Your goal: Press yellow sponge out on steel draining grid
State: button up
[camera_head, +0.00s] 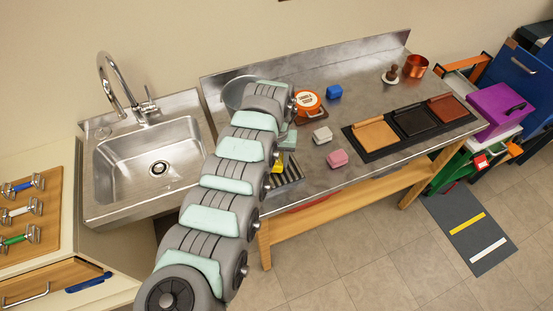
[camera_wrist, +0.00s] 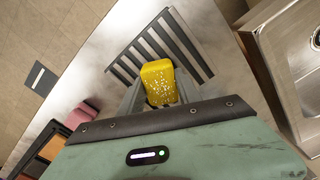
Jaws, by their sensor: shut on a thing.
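The yellow sponge (camera_wrist: 158,80) shows between my fingers in the wrist view, with pale specks on its surface. My gripper (camera_wrist: 160,92) is shut on it. The steel draining grid (camera_wrist: 185,48) with its dark slats lies beneath and around the sponge in that view. I cannot tell whether the sponge touches the slats. In the head view, a bit of the sponge (camera_head: 279,163) shows beside my arm, and part of the grid (camera_head: 292,170) shows on the steel table. My arm hides the rest of both.
A steel sink (camera_head: 150,160) stands left of the table. Blue (camera_head: 334,92), white (camera_head: 322,135) and pink (camera_head: 337,158) blocks lie right of the grid.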

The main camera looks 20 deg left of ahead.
jog(key=shift+f, duration=0.65)
dwell(2.2)
jog(key=shift+r, duration=0.1)
notch_tip(320, 180, up, 7)
jog(key=p, duration=0.6)
jog(key=shift+p, duration=0.35)
